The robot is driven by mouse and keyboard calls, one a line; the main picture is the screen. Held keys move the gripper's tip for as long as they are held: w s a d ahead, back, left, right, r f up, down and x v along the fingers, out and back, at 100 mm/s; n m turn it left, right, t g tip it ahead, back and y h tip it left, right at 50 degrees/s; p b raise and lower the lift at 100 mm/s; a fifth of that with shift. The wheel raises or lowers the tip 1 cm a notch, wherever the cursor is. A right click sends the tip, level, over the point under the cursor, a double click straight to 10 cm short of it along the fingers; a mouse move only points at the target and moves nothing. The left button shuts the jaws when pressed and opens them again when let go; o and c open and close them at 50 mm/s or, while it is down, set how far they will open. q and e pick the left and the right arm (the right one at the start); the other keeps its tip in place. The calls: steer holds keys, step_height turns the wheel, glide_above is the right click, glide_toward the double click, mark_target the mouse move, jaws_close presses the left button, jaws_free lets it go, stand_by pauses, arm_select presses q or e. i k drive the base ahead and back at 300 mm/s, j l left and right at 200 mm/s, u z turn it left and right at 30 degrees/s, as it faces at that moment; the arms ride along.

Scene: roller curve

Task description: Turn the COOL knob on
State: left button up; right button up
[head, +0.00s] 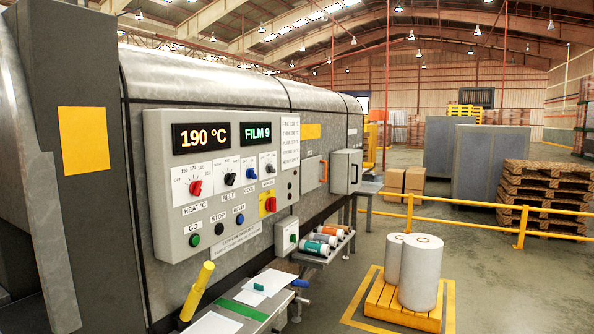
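The COOL knob (251,173) is a small blue knob on a white plate on the grey control panel (160,140), with its label below. It is the third knob from the left in the row. Its pointer position is too small to read. A black BELT knob (229,179) and a red HEAT knob (196,187) are to its left. A small grey knob (270,169) is to its right. The displays above read 190 °C (201,137) and FILM 9 (257,134). Neither of my grippers is in view.
Below are GO (194,240), STOP (219,228) and RESET (239,219) buttons, and a red knob on yellow (270,204). A yellow lever (198,288) juts out below the panel. White rolls (420,272) stand on a pallet at right. Floor between is open.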

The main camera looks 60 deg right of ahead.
mark_target(250, 173)
steer(key=z, duration=1.6)
